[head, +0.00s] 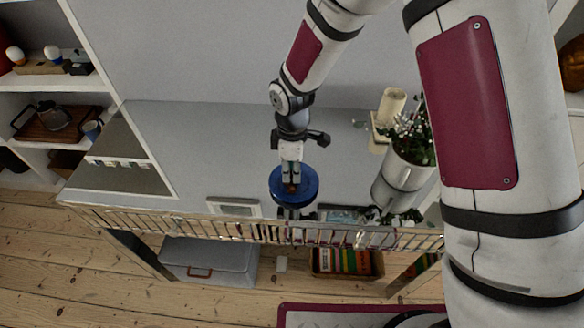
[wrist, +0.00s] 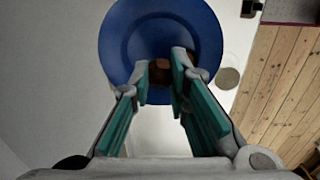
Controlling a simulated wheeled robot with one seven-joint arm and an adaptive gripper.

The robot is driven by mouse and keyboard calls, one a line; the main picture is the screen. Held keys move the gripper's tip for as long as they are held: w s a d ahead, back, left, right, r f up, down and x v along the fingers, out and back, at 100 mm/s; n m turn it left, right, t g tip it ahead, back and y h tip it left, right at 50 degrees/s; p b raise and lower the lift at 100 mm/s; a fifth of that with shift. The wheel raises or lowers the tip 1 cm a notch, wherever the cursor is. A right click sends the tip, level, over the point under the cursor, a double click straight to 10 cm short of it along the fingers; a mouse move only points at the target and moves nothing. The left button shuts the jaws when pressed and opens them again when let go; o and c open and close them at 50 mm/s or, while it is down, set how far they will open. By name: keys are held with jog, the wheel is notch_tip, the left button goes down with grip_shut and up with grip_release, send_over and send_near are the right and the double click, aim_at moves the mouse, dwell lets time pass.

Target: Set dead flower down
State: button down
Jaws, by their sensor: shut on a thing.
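My gripper (head: 291,180) points down over a round blue plate (head: 309,190) on the grey table. In the wrist view, my gripper (wrist: 164,80) is shut on a small brown thing (wrist: 159,71), which I take to be the dead flower; the fingers hide much of it and its shape is unclear. The brown thing is over the middle of the blue plate (wrist: 119,40). I cannot tell whether it touches the plate.
A white pitcher (head: 402,178) with a leafy plant stands right of the plate, with a cream candle (head: 391,103) behind it. A small frame (head: 234,207) lies at the table's front edge, by a slatted rail (head: 190,220).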

jog(key=shift+f, duration=0.2)
jog(key=c, duration=1.5)
grip_release()
jog(key=shift+r, duration=0.1)
